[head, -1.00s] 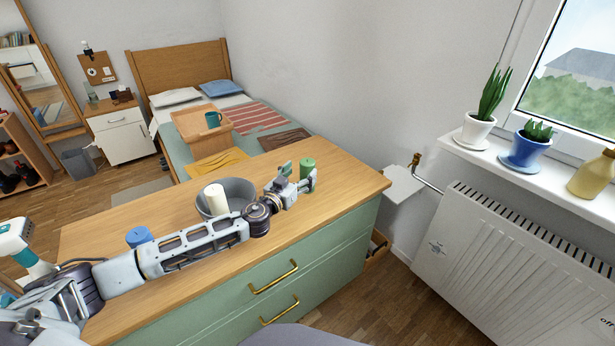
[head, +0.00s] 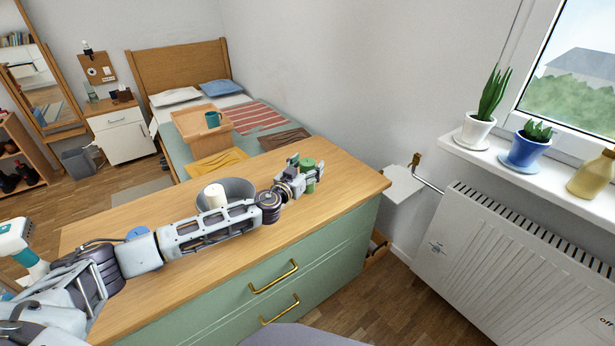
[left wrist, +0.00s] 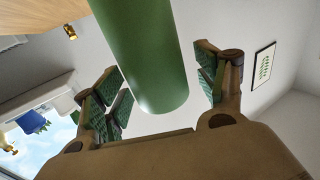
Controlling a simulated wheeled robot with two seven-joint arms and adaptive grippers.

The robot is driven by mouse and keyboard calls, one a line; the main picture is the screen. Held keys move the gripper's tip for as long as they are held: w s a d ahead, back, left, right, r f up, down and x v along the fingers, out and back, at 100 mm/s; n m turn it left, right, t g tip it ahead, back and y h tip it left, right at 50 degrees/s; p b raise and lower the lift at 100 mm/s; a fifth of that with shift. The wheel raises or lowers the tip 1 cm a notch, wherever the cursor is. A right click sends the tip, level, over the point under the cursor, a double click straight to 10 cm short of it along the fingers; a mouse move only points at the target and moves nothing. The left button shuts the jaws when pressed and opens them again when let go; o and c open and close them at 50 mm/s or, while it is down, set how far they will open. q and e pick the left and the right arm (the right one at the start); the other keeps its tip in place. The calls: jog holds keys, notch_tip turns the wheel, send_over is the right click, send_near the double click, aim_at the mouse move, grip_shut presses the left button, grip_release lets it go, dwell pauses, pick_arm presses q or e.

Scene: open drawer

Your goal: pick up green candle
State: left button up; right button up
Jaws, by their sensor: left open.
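The green candle (head: 307,167) stands upright on the wooden top of the green dresser (head: 215,262), near its far right end. My left gripper (head: 309,173) is at the candle, with its fingers open on either side of it. In the left wrist view the candle (left wrist: 145,50) is large and lies between the two open fingers (left wrist: 160,88), with gaps showing at both sides. My right gripper is not in view.
A blue candle (head: 138,234) is partly hidden by my arm. The dresser top to the right is clear.

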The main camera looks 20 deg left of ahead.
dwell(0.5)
pick_arm(q)
jog(key=shift+w, duration=0.1)
jog(key=c, duration=1.3)
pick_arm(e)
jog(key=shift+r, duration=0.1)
pick_arm(q)
jog(key=shift+r, duration=0.15)
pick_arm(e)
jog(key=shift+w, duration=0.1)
